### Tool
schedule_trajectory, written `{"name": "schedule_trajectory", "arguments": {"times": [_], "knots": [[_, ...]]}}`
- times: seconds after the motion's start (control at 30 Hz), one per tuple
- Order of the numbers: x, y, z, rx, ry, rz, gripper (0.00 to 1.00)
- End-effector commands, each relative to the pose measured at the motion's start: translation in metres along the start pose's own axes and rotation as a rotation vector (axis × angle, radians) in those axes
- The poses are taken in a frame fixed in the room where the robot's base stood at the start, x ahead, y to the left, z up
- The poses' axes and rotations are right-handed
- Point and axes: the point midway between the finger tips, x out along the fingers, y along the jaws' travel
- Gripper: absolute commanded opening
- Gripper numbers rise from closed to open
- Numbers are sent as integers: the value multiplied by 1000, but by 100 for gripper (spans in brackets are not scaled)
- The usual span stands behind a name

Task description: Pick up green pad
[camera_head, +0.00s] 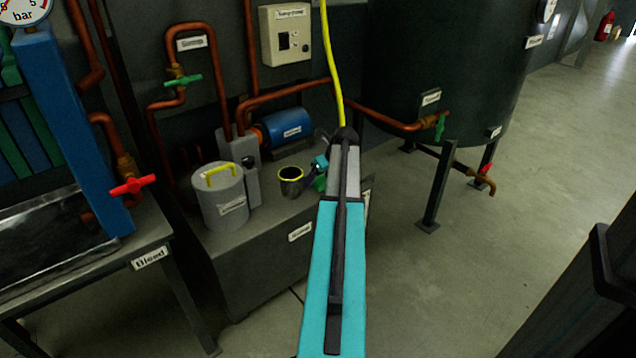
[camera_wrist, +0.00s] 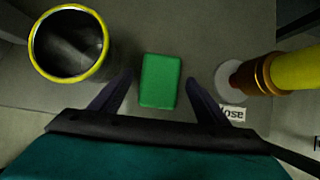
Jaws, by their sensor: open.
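The green pad (camera_wrist: 160,81) is a flat green rectangle lying on a grey surface in the middle of the wrist view. My gripper (camera_wrist: 158,88) is open, with one dark finger on each side of the pad. A gap shows between each finger and the pad, and the height of the fingers above the surface is hard to tell. In the head view a green patch (camera_head: 320,183) shows beside my teal arm at the grey bench (camera_head: 250,265); my arm hides much of this area.
A dark cup with a yellow rim (camera_wrist: 69,43) stands left of the pad, close to my left finger. A copper fitting with a yellow hose (camera_wrist: 262,74) is on the right, close to my right finger. A grey canister (camera_head: 219,197) and blue motor (camera_head: 288,129) stand on the bench.

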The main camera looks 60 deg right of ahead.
Motion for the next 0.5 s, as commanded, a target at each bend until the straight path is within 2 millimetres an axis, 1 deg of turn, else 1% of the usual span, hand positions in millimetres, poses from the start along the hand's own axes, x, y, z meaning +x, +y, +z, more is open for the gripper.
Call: {"name": "schedule_trajectory", "arguments": {"times": [0.17,0.4,0.43,0.5], "knots": [[0,0,0,0,0,0,69],[0,0,0,-1,0,0,28],[0,1,0,-1,0,0,25],[0,1,0,-1,0,0,25]]}}
